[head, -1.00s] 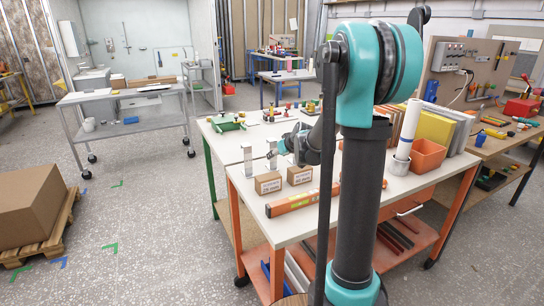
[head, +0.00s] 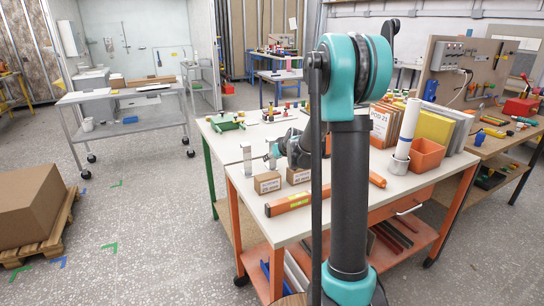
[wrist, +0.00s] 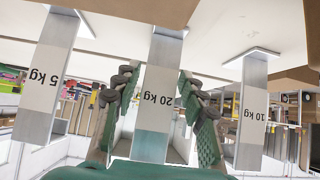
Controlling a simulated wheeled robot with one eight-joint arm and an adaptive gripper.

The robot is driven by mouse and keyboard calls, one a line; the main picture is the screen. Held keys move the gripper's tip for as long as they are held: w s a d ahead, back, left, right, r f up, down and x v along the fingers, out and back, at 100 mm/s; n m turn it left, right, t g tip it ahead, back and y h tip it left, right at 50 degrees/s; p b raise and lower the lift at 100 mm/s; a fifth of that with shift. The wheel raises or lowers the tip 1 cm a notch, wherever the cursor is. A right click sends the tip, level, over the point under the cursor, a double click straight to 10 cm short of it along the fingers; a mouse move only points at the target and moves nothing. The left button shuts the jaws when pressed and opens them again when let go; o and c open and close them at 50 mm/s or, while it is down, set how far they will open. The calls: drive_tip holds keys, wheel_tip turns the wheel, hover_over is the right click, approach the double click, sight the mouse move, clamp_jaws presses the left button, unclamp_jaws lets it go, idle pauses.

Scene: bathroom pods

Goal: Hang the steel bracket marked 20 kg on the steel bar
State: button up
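The steel bracket marked 20 kg (wrist: 160,88) is in the middle of the wrist view, upside down there, with its foot on the white tabletop. My gripper (wrist: 166,112) is open, with one dark green finger on each side of this bracket and gaps between. The 5 kg bracket (wrist: 45,82) and the 10 kg bracket (wrist: 252,112) stand on either side. In the head view, two brackets show on the bench (head: 225,143), left of my gripper (head: 283,150); their marks are unreadable. A thin rail (head: 171,48) is on the far wall; I cannot tell if it is the steel bar.
Two labelled cardboard blocks (head: 267,183) and an orange spirit level (head: 300,200) lie near the brackets. An orange bin (head: 426,154) and a file rack stand at the right. A grey trolley (head: 135,118) stands left, with open floor between.

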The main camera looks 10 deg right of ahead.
clamp_jaws()
drive_tip(key=shift+r, duration=0.1)
drive_tip(key=shift+r, duration=1.4)
